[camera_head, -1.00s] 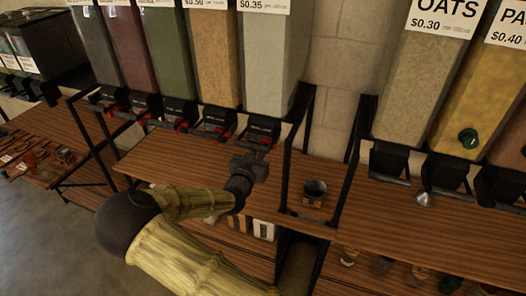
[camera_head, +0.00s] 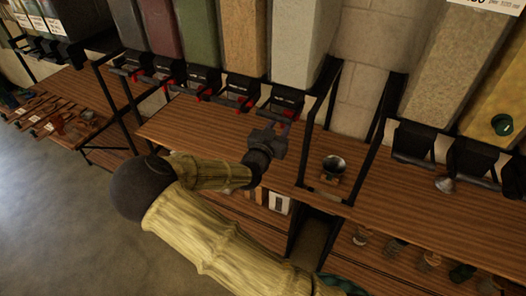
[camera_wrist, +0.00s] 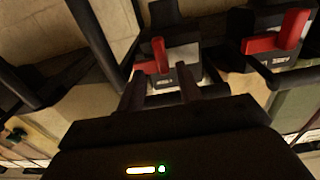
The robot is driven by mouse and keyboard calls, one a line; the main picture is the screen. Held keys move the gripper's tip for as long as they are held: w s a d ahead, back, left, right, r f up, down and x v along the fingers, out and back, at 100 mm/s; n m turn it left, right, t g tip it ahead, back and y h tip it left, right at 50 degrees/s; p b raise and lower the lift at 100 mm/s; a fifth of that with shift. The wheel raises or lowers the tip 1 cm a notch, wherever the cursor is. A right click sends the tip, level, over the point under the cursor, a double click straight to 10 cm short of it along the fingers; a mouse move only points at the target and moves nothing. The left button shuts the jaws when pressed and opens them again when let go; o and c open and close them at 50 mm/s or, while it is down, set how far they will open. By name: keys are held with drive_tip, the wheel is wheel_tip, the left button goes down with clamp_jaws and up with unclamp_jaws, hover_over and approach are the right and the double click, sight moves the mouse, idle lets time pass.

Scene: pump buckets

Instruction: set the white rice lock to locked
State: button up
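The white rice bin (camera_head: 299,42) is the pale-filled hopper at the right end of the left-hand row, with a black dispenser (camera_head: 285,98) below it. I cannot read its label here. Its red lock is small and partly hidden in the head view. In the wrist view, a red lock lever (camera_wrist: 158,54) stands upright on the dispenser just ahead of my gripper (camera_wrist: 160,92). The two fingers are apart with nothing held between them. In the head view my gripper (camera_head: 278,143) is below and in front of that dispenser. I cannot tell whether it touches the lever.
A neighbouring dispenser's red lever (camera_wrist: 276,42) is to the right in the wrist view. Black frame posts (camera_head: 318,120) stand right of the bin. The wooden counter (camera_head: 190,133) is mostly bare under the left-hand dispensers.

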drive_tip(key=b+v, duration=0.3)
drive_tip(key=v, duration=1.2)
drive_tip(key=shift+s+a, duration=0.15)
drive_tip(key=shift+f, duration=0.15)
drive_tip(key=s+d+f+n+g+y, duration=0.1)
drive_tip(key=d+f+g+y, duration=0.2)
drive_tip(key=f+g, duration=0.15)
drive_tip(key=d+f+n+g+y, duration=0.1)
drive_tip(key=d+f+g+y, duration=0.1)
drive_tip(key=f+g+y, duration=0.3)
drive_tip(key=s+d+r+n+g, duration=0.1)
drive_tip(key=s+d+r+n, duration=0.1)
drive_tip(key=s, duration=0.3)
drive_tip(key=s+d+r+n+g+y, duration=0.1)
drive_tip(key=s+d+r+n+g, duration=0.1)
drive_tip(key=s+d, duration=0.3)
drive_tip(key=shift+s+r, duration=0.8)
